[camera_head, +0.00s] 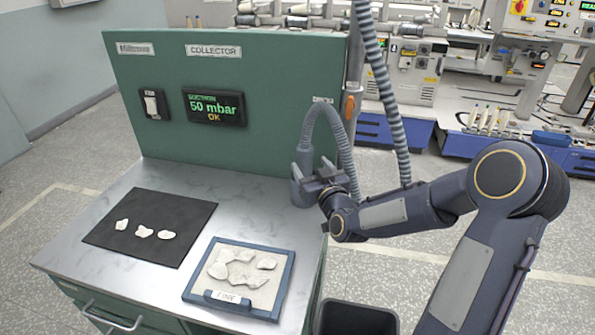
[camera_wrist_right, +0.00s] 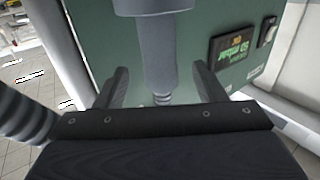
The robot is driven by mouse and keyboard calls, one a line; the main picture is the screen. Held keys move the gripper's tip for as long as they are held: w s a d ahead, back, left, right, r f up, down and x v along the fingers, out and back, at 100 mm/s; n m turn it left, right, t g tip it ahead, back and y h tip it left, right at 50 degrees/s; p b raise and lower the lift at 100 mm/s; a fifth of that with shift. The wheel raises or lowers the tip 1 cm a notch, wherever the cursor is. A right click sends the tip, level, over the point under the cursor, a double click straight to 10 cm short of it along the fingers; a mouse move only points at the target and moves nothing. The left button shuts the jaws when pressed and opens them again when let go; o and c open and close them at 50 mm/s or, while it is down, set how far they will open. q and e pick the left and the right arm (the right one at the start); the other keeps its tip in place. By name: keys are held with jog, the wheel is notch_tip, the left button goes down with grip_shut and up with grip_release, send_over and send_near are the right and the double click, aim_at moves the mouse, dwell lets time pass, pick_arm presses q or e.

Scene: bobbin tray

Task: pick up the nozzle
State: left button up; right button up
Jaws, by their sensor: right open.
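The grey nozzle (camera_head: 304,160) stands upright at the right end of the steel worktop, with its ribbed hose arching from its top. My right gripper (camera_head: 318,178) is at the nozzle, coming from the right. In the right wrist view the nozzle (camera_wrist_right: 168,58) shows between the two spread fingers of the right gripper (camera_wrist_right: 160,84). The fingers are open, with a visible gap on either side of the nozzle. The nozzle's lower end is partly hidden by the gripper in the head view. My left gripper is not in view.
The green collector panel (camera_head: 270,75) rises behind the worktop, with a lit display (camera_head: 214,106) reading 50 mbar. A black mat (camera_head: 150,205) holds 3 pale pieces. A blue-rimmed tray (camera_head: 289,272) holds several more. A dark bin (camera_head: 355,318) stands below, at the right.

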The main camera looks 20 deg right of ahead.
aim_at(302, 153)
jog(key=shift+w+r, duration=0.1)
jog(key=shift+w, duration=0.35)
jog(key=w+p, duration=0.1)
jog(key=w, duration=0.2)
jog(key=w+p, duration=0.1)
jog(key=w, duration=0.1)
jog(key=shift+w+d, duration=0.2)
jog(key=shift+w, duration=0.2)
grip_shut()
notch_tip(302, 153, up, 10)
jog(key=shift+f+b, duration=0.25)
jog(key=shift+b, duration=0.05)
notch_tip(302, 153, up, 4)
jog(key=shift+r+p, duration=0.1)
jog(key=shift+p, duration=0.7)
